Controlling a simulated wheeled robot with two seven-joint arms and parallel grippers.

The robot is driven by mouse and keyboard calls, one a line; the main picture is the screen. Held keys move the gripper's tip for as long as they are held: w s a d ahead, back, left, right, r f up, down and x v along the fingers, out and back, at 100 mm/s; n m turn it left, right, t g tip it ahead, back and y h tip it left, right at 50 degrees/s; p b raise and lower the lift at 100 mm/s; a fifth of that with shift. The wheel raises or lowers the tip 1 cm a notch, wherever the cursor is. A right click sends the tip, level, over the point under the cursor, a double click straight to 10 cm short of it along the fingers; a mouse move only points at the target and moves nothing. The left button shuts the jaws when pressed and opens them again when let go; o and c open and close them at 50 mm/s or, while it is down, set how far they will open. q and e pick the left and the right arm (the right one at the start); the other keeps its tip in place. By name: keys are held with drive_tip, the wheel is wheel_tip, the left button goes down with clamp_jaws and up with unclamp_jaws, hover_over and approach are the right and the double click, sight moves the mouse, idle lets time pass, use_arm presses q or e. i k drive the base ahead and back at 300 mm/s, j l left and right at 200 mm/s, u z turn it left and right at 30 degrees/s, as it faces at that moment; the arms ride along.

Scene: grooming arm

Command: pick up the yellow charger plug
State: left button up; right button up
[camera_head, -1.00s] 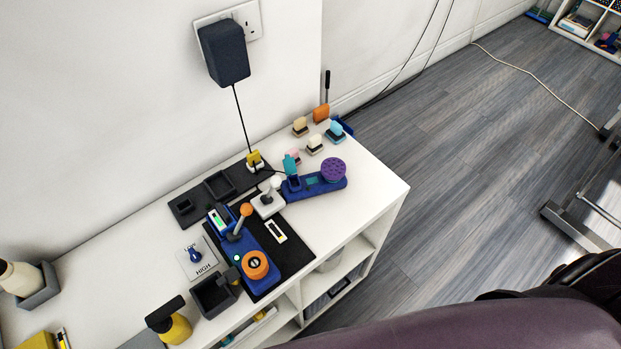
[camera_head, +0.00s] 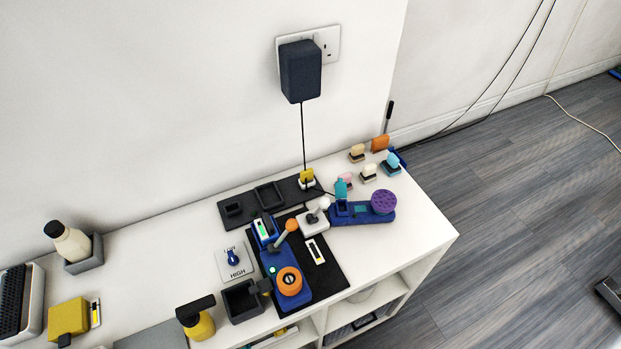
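The yellow charger plug (camera_head: 307,175) is a small yellow block on a white base. It sits near the back right end of the dark tray (camera_head: 261,212) on the white cabinet top. A thin black cable runs from it up to the dark charger block (camera_head: 301,72) on the wall socket, and another dark cable runs from it to the right. Neither of my grippers shows in the head view.
A blue tool with an orange knob (camera_head: 289,280) lies on a black mat (camera_head: 331,279). A blue holder with a purple disc (camera_head: 383,202) stands to the right of the plug. Small brush heads (camera_head: 369,172) stand behind it. The cabinet's front right top (camera_head: 420,238) is clear.

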sight(309, 173)
drive_tip(key=k+l+u, duration=0.1)
drive_tip(key=l+u, duration=0.3)
drive_tip(key=k+l+u, duration=0.15)
drive_tip(key=u, duration=0.25)
drive_tip(key=k+l+u, duration=0.15)
drive_tip(key=u, duration=0.25)
